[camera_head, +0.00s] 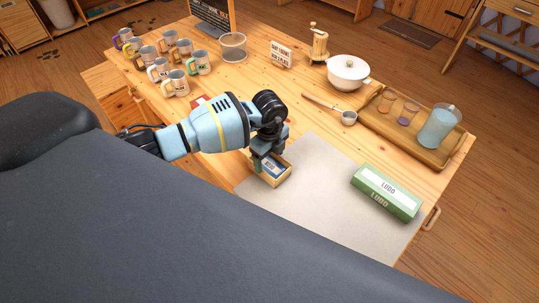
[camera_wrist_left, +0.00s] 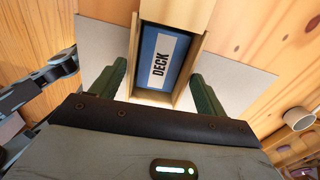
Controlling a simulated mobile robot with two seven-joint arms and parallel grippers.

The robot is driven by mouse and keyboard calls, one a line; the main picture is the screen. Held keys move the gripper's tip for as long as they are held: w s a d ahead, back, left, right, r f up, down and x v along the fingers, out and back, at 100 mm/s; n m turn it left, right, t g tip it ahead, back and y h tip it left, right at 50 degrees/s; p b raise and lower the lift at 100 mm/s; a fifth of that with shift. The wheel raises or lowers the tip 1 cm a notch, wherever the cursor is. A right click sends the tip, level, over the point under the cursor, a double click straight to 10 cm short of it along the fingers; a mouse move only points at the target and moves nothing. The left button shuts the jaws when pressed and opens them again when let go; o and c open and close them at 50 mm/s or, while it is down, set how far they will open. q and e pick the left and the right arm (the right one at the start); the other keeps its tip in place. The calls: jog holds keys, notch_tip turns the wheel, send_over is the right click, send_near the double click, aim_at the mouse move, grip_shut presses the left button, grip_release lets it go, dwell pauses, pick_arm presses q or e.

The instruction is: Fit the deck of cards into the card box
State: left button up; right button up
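The card box (camera_head: 287,179) is a small open wooden box on the grey mat. In the left wrist view, the box (camera_wrist_left: 196,58) shows pale side walls. The deck of cards (camera_head: 270,166) is blue with a white label. In the left wrist view the deck (camera_wrist_left: 163,62), marked DECK, lies between the box walls; how deep it sits I cannot tell. My left gripper (camera_head: 262,160) is above the box, pointing down. In the left wrist view its two dark green fingers (camera_wrist_left: 158,88) are spread, one on each side of the box. No held thing shows between them. My right gripper is not identifiable.
A green LUDO box (camera_head: 387,192) lies right on the mat (camera_head: 318,190). Several mugs (camera_head: 161,70) are at the back left.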

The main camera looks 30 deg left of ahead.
aim_at(270, 166)
pick_arm(q)
jog(key=shift+o, duration=0.2)
notch_tip(270, 166, up, 8)
jog(key=shift+p, duration=0.45)
jog(key=shift+f, duration=0.1)
dwell(0.6)
